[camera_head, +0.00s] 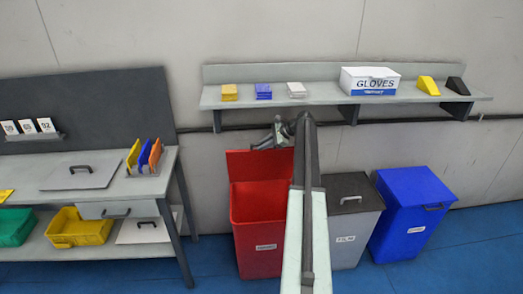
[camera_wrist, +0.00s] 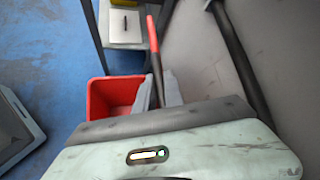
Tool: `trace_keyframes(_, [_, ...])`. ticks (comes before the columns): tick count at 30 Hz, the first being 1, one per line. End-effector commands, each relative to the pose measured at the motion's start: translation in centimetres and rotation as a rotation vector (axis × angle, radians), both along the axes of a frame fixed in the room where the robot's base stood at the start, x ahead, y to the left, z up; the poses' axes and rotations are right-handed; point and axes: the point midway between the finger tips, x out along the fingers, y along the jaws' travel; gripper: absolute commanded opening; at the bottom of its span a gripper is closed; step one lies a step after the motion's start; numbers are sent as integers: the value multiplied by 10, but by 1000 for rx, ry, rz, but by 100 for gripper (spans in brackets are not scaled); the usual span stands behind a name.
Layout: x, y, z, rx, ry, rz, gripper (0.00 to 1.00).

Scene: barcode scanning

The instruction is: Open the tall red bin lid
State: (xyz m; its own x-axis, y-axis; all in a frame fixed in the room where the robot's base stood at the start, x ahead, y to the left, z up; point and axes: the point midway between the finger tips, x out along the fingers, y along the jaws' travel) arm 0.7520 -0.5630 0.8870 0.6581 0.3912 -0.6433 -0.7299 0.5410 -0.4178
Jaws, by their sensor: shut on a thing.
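The tall red bin (camera_head: 260,235) stands on the floor below the wall shelf, with its mouth uncovered. Its red lid (camera_head: 258,165) is raised upright at the back, near the wall. My gripper (camera_head: 268,140) is at the top of this lid and partly hidden by my arm. In the wrist view, the lid shows edge-on as a red strip (camera_wrist: 153,45) between the two grey fingers of my gripper (camera_wrist: 159,90), which is shut on it. I cannot tell whether the grip is on the lid's handle or its edge. The bin's open mouth (camera_wrist: 112,95) shows at left.
A grey bin (camera_head: 350,230) and a blue bin (camera_head: 410,215), both lidded, stand right of the red bin. The shelf (camera_head: 330,92) with a gloves box (camera_head: 370,80) is just above my gripper. A workbench (camera_head: 165,185) stands left, with blue floor before it.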

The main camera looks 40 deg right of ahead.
Motion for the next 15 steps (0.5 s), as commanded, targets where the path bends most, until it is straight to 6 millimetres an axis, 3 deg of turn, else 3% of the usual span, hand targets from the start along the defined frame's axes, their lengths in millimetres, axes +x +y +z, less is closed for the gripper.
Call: trace_keyframes(15, [7, -2, 3, 0, -1, 3, 0])
